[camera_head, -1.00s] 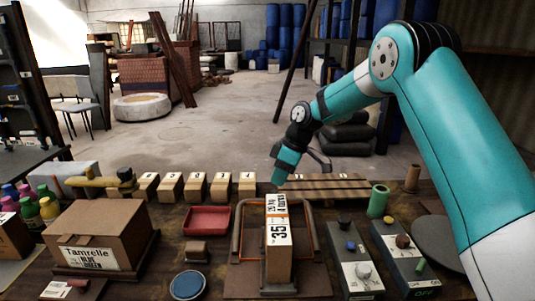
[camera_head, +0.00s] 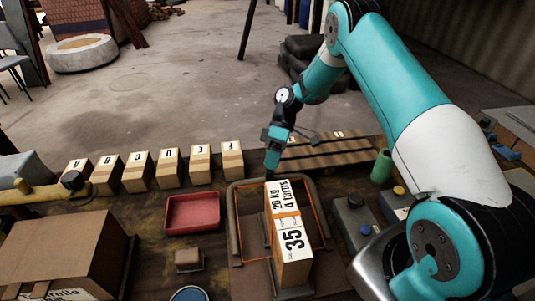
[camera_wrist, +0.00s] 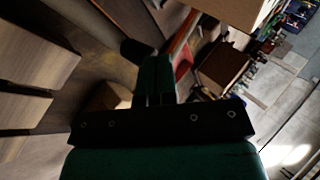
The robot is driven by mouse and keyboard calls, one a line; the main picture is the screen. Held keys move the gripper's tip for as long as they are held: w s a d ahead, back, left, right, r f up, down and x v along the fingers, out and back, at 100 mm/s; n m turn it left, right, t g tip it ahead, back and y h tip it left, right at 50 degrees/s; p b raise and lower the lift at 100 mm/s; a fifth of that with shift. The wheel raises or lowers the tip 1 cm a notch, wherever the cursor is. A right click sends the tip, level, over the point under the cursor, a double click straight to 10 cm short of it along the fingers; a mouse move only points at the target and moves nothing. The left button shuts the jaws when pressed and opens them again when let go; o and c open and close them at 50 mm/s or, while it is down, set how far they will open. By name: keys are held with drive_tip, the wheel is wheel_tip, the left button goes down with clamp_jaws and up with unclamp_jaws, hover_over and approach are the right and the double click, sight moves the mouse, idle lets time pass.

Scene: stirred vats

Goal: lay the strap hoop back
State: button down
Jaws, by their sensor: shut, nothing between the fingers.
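The strap hoop (camera_head: 325,218), a thin orange loop, stands around the tall labelled box (camera_head: 290,238); part of it is hidden behind the box. A thicker brown-grey frame (camera_head: 234,228) lies around them. My gripper (camera_head: 271,168) points down at the far end of the box, near the back of the hoop and frame. It is shut and empty. Whether its tip touches the hoop cannot be told. In the wrist view the shut fingers (camera_wrist: 157,75) are dark, and an orange strip (camera_wrist: 181,36) passes just beyond them.
A red tray (camera_head: 193,213) and a small brown block (camera_head: 188,259) lie left of the frame. A slatted board (camera_head: 335,150) lies behind right. A green cylinder (camera_head: 382,166) and grey control boxes (camera_head: 352,220) stand to the right.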

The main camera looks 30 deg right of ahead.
drive_tip(key=shift+w+f, duration=0.15)
drive_tip(key=shift+f, duration=0.4)
drive_tip(key=shift+f+b, duration=0.15)
drive_tip(key=shift+b, duration=0.15)
drive_tip(key=r+p, duration=0.1)
drive_tip(key=r, duration=0.1)
drive_tip(key=r+p, duration=0.3)
drive_tip(key=r, duration=0.1)
drive_tip(key=shift+s+a+r+p, duration=0.1)
drive_tip(key=shift+s+a+p, duration=0.05)
drive_tip(key=shift+s+p, duration=0.2)
drive_tip(key=w+d+r+p, duration=0.5)
drive_tip(key=p, duration=0.3)
drive_tip(key=shift+w+d, duration=0.2)
drive_tip(key=shift+d, duration=0.2)
drive_tip(key=shift+p, duration=0.6)
